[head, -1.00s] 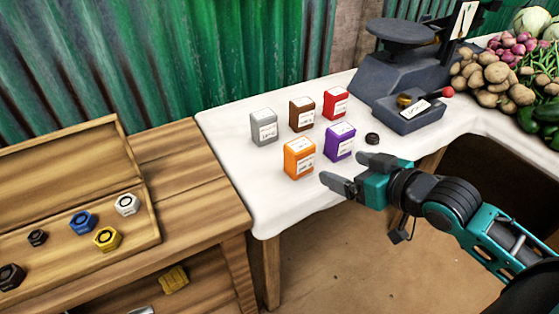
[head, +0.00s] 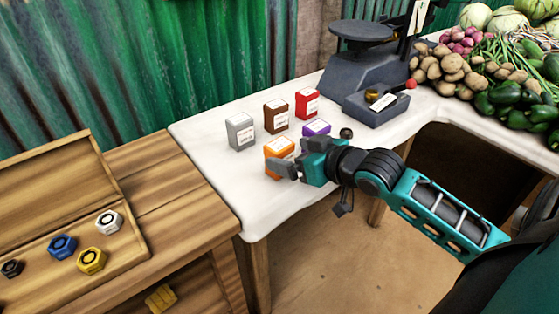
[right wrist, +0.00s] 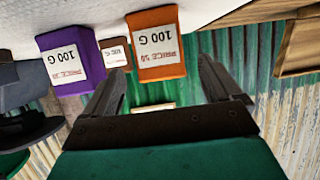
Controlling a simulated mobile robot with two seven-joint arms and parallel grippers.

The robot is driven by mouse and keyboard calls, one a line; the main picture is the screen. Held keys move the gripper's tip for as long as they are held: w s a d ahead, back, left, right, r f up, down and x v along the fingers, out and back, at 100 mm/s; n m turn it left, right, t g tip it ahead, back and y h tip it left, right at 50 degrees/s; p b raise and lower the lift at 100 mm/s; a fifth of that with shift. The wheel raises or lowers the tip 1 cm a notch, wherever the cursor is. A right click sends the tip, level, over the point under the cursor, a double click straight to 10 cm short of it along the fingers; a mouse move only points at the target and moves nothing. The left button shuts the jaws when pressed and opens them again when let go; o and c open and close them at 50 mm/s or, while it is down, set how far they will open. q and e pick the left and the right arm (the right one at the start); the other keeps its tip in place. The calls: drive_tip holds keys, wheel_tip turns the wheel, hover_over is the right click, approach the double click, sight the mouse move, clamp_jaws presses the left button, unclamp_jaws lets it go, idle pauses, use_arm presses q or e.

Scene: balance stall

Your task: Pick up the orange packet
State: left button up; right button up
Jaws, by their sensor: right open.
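The orange packet (head: 274,152) stands upright on the white-covered table, its lower right part hidden behind my right gripper (head: 288,161) in the head view. In the right wrist view, which is upside down, the orange packet (right wrist: 157,45) with its "100 G" label shows ahead of my right gripper (right wrist: 162,66), roughly between the fingertips. The right gripper is open and holds nothing. Whether a finger touches the packet I cannot tell. My left gripper is not in view.
A purple packet (head: 316,127) stands close to the right of the orange one. Grey (head: 240,132), brown (head: 276,117) and red (head: 307,103) packets stand behind. A dark scale (head: 362,80) is at the back right. A wooden tray (head: 130,250) with coloured nuts lies left.

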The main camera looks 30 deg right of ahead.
sight(274, 148)
drive_tip(key=shift+r+b+x, duration=0.15)
drive_tip(key=shift+b+x, duration=0.3)
drive_tip(key=shift+x, duration=0.8)
drive_tip(key=shift+r+b+x, duration=0.1)
drive_tip(key=shift+b+x, duration=0.35)
drive_tip(key=shift+x, duration=0.85)
drive_tip(key=shift+w+a+f, duration=0.1)
drive_tip(key=shift+w+a, duration=0.05)
drive_tip(key=shift+w, duration=0.55)
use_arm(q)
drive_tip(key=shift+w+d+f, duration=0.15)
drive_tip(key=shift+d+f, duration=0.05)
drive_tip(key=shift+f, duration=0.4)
use_arm(e)
drive_tip(key=c, duration=1.1)
